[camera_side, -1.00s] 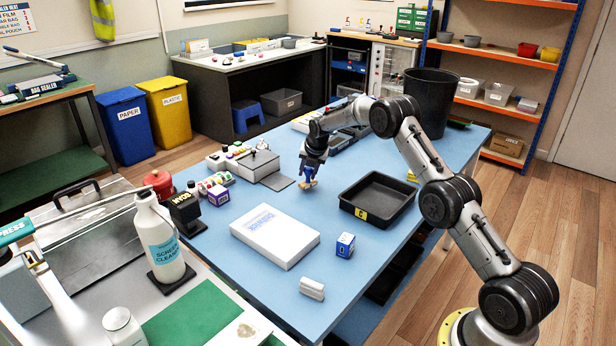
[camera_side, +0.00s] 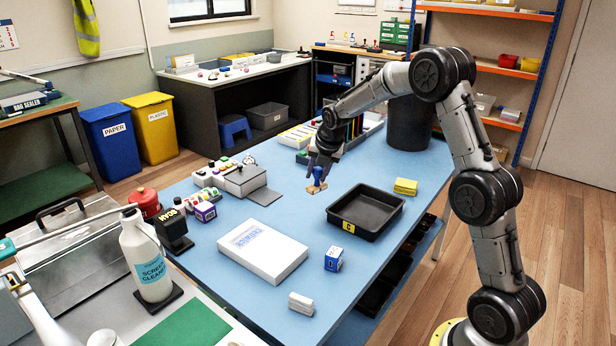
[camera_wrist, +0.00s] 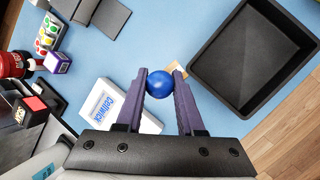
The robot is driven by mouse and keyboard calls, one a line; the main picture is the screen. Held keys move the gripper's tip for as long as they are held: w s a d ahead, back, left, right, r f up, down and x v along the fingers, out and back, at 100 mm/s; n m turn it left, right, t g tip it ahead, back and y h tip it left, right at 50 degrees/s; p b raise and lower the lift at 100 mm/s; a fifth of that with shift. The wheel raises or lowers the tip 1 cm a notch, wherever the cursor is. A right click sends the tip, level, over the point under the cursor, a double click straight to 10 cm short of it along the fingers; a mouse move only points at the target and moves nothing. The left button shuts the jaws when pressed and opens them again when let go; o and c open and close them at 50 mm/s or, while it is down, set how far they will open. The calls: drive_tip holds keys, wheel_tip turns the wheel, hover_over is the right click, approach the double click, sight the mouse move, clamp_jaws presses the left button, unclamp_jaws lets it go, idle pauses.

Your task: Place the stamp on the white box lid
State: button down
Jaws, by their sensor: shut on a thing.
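The stamp (camera_side: 317,178) has a blue knob and a tan wooden base. My gripper (camera_side: 322,166) is shut on its knob and holds it above the blue table, left of the black tray. In the wrist view the blue knob (camera_wrist: 159,84) sits between my two purple fingers, and a piece of the wooden base shows behind it. The white box (camera_side: 262,252) lies flat on the table, its lid up with blue print on it. In the wrist view the box (camera_wrist: 110,108) is lower left of the stamp, partly hidden by my gripper.
A black tray (camera_side: 366,212) stands right of the stamp. A small blue box (camera_side: 333,258) and a white block (camera_side: 301,303) are near the white box. A yellow sponge (camera_side: 405,187) lies behind the tray. A purple box (camera_side: 205,212) and bottles are at the left.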

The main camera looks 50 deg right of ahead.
drive_tip(key=shift+s+a, duration=0.15)
drive_tip(key=shift+s, duration=0.2)
drive_tip(key=s+a+r+n, duration=0.1)
drive_tip(key=s+a+r, duration=0.1)
drive_tip(key=s+a, duration=0.5)
drive_tip(key=s+a+r+n, duration=0.1)
drive_tip(key=s+a+r, duration=0.1)
drive_tip(key=a, duration=1)
hover_over(261, 245)
drive_tip(key=shift+y, duration=0.4)
drive_tip(key=f, duration=0.9)
drive_tip(key=shift+s+f, duration=0.25)
drive_tip(key=shift+f, duration=0.1)
drive_tip(key=shift+w+f, duration=0.2)
drive_tip(key=shift+f, duration=1.55)
drive_tip(key=shift+f, duration=0.1)
